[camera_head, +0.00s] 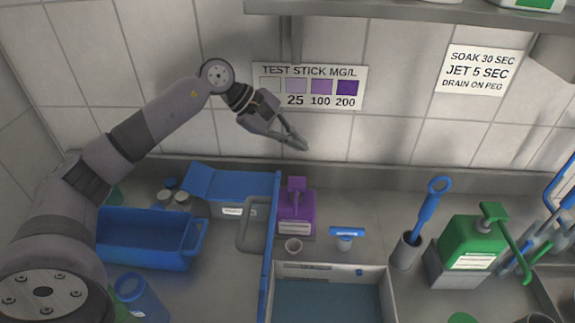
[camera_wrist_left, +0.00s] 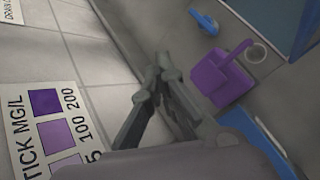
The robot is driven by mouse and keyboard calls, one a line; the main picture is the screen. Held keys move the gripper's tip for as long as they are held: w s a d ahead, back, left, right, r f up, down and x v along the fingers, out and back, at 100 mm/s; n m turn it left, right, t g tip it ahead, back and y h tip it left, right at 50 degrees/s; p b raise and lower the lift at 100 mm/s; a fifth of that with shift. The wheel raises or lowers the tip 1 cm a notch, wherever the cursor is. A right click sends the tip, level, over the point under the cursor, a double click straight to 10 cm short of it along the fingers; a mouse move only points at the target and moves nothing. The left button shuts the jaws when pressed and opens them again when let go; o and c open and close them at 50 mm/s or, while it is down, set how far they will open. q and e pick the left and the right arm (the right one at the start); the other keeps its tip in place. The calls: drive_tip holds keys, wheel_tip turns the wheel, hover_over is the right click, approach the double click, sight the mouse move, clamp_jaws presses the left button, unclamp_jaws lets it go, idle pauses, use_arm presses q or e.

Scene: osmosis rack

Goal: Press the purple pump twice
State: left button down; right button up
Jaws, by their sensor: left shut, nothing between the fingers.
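The purple pump bottle (camera_head: 296,212) stands upright on the steel counter, its pump head (camera_head: 296,184) on top and a pale label on its front. My left gripper (camera_head: 304,146) is shut and empty, above the pump and close to the tiled wall. It does not touch the pump. In the left wrist view the gripper's fingertips (camera_wrist_left: 163,68) are together, and the purple pump (camera_wrist_left: 222,78) shows to their right, apart from them. My right gripper is not in view.
A small cup (camera_head: 293,245) stands in front of the pump. A blue upright panel (camera_head: 270,245) is left of it, beside a blue bin (camera_head: 150,240). A basin (camera_head: 388,290) of blue liquid lies in front. A green pump bottle (camera_head: 470,243) stands right. A shelf (camera_head: 420,12) overhangs the wall.

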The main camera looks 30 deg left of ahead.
use_arm(q)
drive_tip(key=b, duration=0.4)
hover_over(296, 184)
wheel_tip(296, 184, down, 8)
drive_tip(key=shift+s+r, duration=0.1)
drive_tip(key=shift+r, duration=0.1)
drive_tip(key=shift+f+b, duration=0.5)
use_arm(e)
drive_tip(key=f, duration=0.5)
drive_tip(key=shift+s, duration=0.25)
use_arm(q)
drive_tip(key=shift+r, duration=0.1)
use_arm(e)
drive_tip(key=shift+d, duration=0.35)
use_arm(q)
drive_tip(key=shift+f+b, duration=0.45)
drive_tip(key=shift+b, duration=0.2)
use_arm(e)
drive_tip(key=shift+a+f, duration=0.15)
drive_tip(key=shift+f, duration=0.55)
